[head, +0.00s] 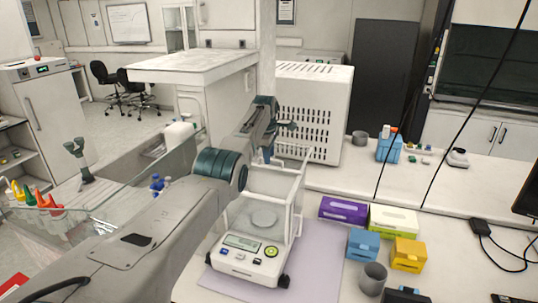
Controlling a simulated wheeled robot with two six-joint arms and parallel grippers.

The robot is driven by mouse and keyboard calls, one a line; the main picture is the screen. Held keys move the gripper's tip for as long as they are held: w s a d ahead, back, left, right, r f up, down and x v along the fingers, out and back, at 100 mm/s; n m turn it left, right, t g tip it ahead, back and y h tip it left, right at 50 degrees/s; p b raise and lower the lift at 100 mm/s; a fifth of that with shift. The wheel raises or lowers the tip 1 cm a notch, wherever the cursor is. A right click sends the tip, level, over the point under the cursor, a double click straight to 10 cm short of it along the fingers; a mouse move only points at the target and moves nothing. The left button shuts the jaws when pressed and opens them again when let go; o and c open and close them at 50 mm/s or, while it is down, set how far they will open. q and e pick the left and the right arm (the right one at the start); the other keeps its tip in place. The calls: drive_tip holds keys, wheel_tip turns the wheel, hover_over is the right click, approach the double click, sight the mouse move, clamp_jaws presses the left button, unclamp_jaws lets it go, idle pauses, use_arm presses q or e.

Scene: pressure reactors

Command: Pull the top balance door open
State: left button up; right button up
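The balance (247,257) is white with a small display and buttons on its front. It stands on a pale lilac mat on the bench. Its clear draft shield with white frame edges (299,190) rises behind the front panel, and a round pan (264,218) shows inside. My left arm comes in from the lower left and partly hides the shield's left side and top. My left gripper (273,132) is above the rear of the shield. Its fingers are seen at an angle, so their opening and any contact with the top door are unclear.
A large white vented cabinet (315,108) stands close behind the balance. Purple (343,209), green-white (393,219), blue (363,244) and yellow (408,254) boxes and a grey cup (373,277) stand to its right. A clear glass panel (120,195) is at left.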

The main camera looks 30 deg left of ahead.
use_arm(q)
wheel_tip(320, 180, up, 10)
drive_tip(key=s+b, duration=0.2)
drive_tip(key=b, duration=0.2)
drive_tip(key=shift+d+r+b, duration=0.25)
drive_tip(key=shift+b, duration=0.1)
drive_tip(key=shift+f, duration=0.1)
